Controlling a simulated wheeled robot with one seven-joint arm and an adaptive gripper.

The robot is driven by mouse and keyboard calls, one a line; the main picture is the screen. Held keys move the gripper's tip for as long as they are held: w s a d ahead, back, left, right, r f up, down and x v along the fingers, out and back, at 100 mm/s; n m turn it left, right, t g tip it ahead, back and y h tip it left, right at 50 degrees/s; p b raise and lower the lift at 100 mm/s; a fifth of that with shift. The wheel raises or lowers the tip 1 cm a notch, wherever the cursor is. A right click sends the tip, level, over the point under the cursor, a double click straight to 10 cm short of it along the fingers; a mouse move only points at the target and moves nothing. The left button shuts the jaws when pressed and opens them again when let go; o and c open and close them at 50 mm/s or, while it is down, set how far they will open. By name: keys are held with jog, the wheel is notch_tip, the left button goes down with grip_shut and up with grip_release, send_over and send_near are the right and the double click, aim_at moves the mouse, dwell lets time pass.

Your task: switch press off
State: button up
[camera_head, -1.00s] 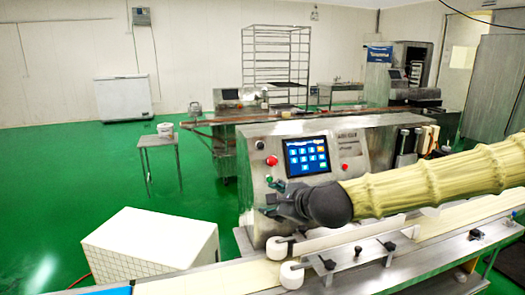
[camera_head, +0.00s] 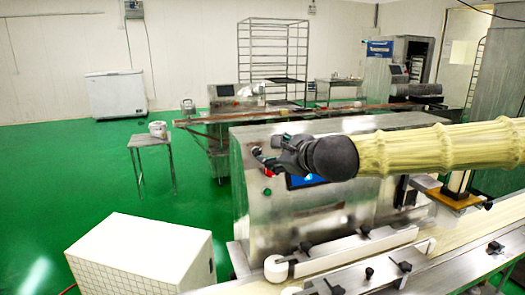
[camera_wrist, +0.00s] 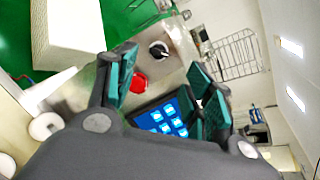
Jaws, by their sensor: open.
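The encrusting machine (camera_head: 300,215) stands in the middle of the head view, with a control panel on its front. In the wrist view a black rotary switch (camera_wrist: 158,50) sits on a round plate on the steel panel, and a red button (camera_wrist: 139,83) lies below it. My gripper (camera_head: 268,158) is in front of the panel's upper left and covers part of it. In the wrist view my gripper (camera_wrist: 162,78) is open and empty, with the red button and switch seen between and beyond its fingers. I cannot tell whether a finger touches the panel.
The blue touchscreen (camera_wrist: 165,120) is partly hidden by my fingers. A green button (camera_head: 267,191) is below the red one. A conveyor with white rollers (camera_head: 276,267) runs along the front. A white tiled box (camera_head: 140,255) stands at the lower left.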

aim_at(259, 152)
jog(key=p+x, duration=0.1)
jog(key=x, duration=0.7)
jog(key=shift+w+a+f, duration=0.1)
jog(key=shift+w+f, duration=0.05)
jog(key=shift+w, duration=0.15)
jog(key=c, duration=1)
